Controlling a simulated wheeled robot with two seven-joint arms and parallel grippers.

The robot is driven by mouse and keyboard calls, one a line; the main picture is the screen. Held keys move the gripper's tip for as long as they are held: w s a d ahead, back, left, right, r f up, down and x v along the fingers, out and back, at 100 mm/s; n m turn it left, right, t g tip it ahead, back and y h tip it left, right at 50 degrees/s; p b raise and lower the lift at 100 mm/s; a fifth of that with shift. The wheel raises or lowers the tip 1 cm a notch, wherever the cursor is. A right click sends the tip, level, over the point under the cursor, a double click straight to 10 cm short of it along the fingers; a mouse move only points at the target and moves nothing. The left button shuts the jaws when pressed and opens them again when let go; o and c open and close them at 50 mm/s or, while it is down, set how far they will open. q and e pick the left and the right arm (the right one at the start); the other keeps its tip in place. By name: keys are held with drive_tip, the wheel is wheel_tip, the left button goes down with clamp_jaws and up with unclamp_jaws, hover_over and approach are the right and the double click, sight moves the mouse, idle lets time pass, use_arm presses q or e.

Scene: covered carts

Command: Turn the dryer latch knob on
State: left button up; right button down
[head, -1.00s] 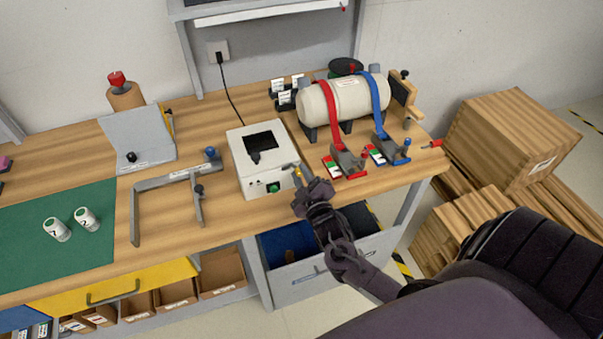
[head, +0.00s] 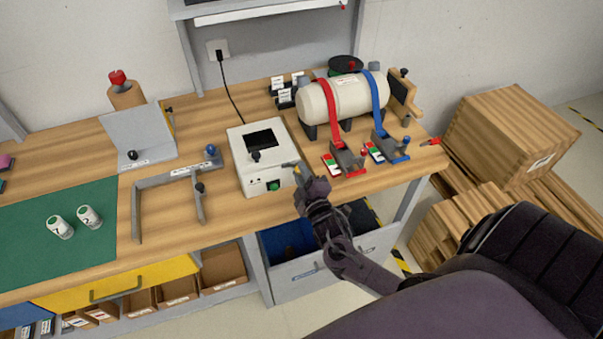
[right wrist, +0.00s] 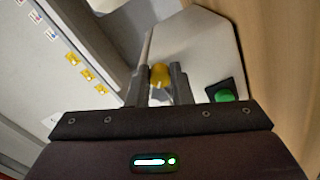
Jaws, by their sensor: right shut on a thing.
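The dryer appears to be the white box (head: 240,170) on the bench, with a dark window (head: 262,139), a black knob (head: 256,156) on top and a green button (head: 274,185) in front. My right gripper (head: 297,171) is at the box's right front corner. In the right wrist view, its fingers (right wrist: 160,80) are shut on a yellow knob (right wrist: 160,73) beside the box's grey-white face (right wrist: 200,45). The green button (right wrist: 226,95) lies to the right. The fingers partly hide the knob, and its angle is unclear. My left gripper is out of view.
A cream tank (head: 345,98) with red and blue straps stands right of the box, with clamps before it. A grey frame (head: 137,205) lies to the left. A green mat (head: 20,235) holds two white cups. An open drawer (head: 330,262) is below the bench edge.

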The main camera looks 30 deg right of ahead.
drive_tip(key=shift+f, duration=0.1)
drive_tip(key=c, duration=1.3)
unclamp_jaws()
drive_tip(key=b+v, duration=0.2)
drive_tip(key=v, duration=0.5)
drive_tip(key=shift+s, duration=0.4)
drive_tip(key=shift+a, duration=0.1)
